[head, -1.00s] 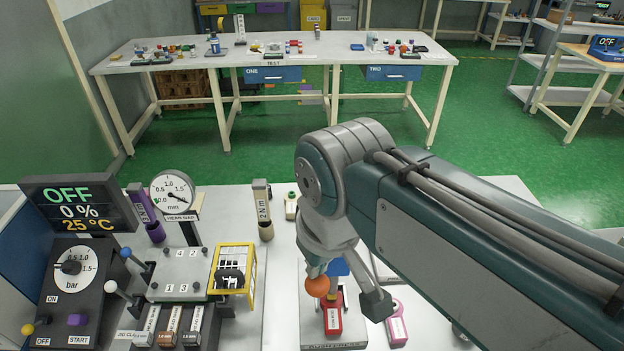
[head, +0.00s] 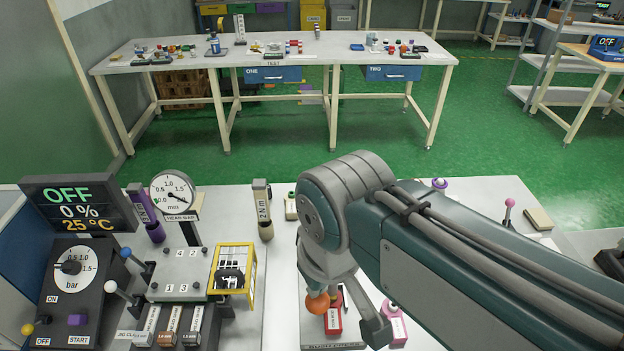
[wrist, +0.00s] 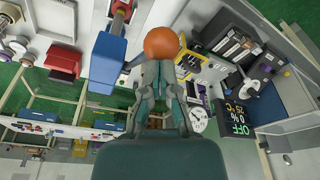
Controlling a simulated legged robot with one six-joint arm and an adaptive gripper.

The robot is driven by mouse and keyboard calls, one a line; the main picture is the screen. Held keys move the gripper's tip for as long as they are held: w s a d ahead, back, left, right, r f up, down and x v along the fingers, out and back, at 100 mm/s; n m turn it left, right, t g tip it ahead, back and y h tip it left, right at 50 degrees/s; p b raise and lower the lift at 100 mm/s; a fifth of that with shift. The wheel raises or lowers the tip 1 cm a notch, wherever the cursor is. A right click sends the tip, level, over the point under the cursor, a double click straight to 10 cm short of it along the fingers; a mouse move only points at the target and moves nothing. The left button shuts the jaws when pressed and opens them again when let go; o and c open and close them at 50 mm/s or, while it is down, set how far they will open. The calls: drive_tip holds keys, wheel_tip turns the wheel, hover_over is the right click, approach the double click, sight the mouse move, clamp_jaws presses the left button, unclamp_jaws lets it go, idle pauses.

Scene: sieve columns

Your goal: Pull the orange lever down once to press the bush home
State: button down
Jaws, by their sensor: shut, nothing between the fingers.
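The lever's orange ball knob (head: 317,303) stands over the bush press in the head view, and it shows large in the wrist view (wrist: 162,43). My gripper (wrist: 160,76) is shut and empty, its fingertips right at the ball; I cannot tell whether they touch. In the head view my gripper comes down on the ball from above, partly hidden by my arm. A blue press part (wrist: 106,58) is left of the ball in the wrist view. The press base (head: 322,346) carries a red part (head: 334,320). The bush cannot be made out.
Left of the press are a plate fixture (head: 180,272), a yellow-framed cage (head: 233,270), a dial gauge (head: 172,193) and a display reading OFF (head: 78,204).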

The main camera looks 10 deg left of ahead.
sight(319, 305)
drive_tip(key=shift+f, duration=0.1)
drive_tip(key=shift+s+d+f, duration=0.1)
drive_tip(key=shift+s+f, duration=0.25)
drive_tip(key=shift+f, duration=0.25)
drive_tip(key=shift+s+d+f, duration=0.1)
drive_tip(key=shift+s+f, duration=0.2)
drive_tip(key=shift+f, duration=0.35)
drive_tip(key=shift+s+d+f, duration=0.1)
drive_tip(key=shift+s+f, duration=0.2)
drive_tip(key=shift+f, duration=0.3)
drive_tip(key=shift+s+f, duration=0.25)
drive_tip(key=shift+f, duration=0.4)
drive_tip(key=shift+s+f, duration=0.1)
drive_tip(key=shift+f, duration=0.3)
